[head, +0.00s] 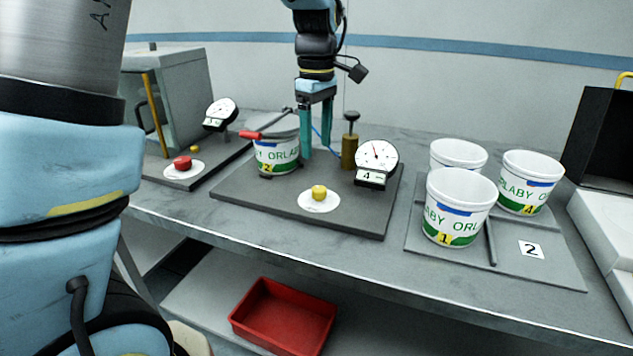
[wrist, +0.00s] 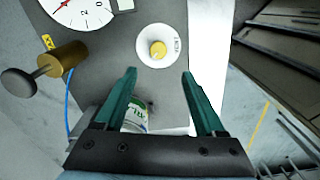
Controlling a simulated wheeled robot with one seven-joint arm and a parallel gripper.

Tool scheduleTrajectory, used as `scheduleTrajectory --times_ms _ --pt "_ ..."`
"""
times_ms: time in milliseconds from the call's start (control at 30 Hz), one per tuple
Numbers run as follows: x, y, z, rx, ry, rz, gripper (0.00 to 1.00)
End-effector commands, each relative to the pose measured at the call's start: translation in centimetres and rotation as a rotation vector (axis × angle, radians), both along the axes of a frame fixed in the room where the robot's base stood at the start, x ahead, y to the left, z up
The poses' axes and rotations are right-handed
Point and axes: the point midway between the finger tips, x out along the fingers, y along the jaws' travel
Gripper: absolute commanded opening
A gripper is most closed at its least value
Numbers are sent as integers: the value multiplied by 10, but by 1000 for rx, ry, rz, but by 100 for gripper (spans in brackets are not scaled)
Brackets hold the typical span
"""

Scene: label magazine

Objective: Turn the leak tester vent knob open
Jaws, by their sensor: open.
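The tester with a gauge (head: 376,157) marked 4 stands on a dark base plate (head: 250,200). A yellow knob (head: 319,192) sits on a white round plate with small lettering at its front; it also shows in the wrist view (wrist: 158,50). A brass cylinder with a dark round knob (head: 351,117) stands beside the gauge; that knob also shows in the wrist view (wrist: 18,83). I cannot tell from the lettering which knob is the vent. My gripper (head: 317,152) is open and empty, pointing down between the tub and the brass cylinder, apart from both knobs.
A tub (head: 277,155) marked 2 sits on the base under a red-handled clamp (head: 252,135). Another station with a red button (head: 182,162) is to the left. Several white tubs stand on a tray (head: 555,272) to the right. A red bin (head: 283,315) is on the shelf below.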

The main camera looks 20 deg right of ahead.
Motion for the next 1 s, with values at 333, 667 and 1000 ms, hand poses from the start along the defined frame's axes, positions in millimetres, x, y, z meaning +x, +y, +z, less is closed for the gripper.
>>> scheduleTrajectory --times_ms 333,667,1000 --pt "-2 -3 -39 7 4 12 72" --pt "-2 -3 -93 6 3 11 72" --pt "-1 -3 -107 2 0 11 72"
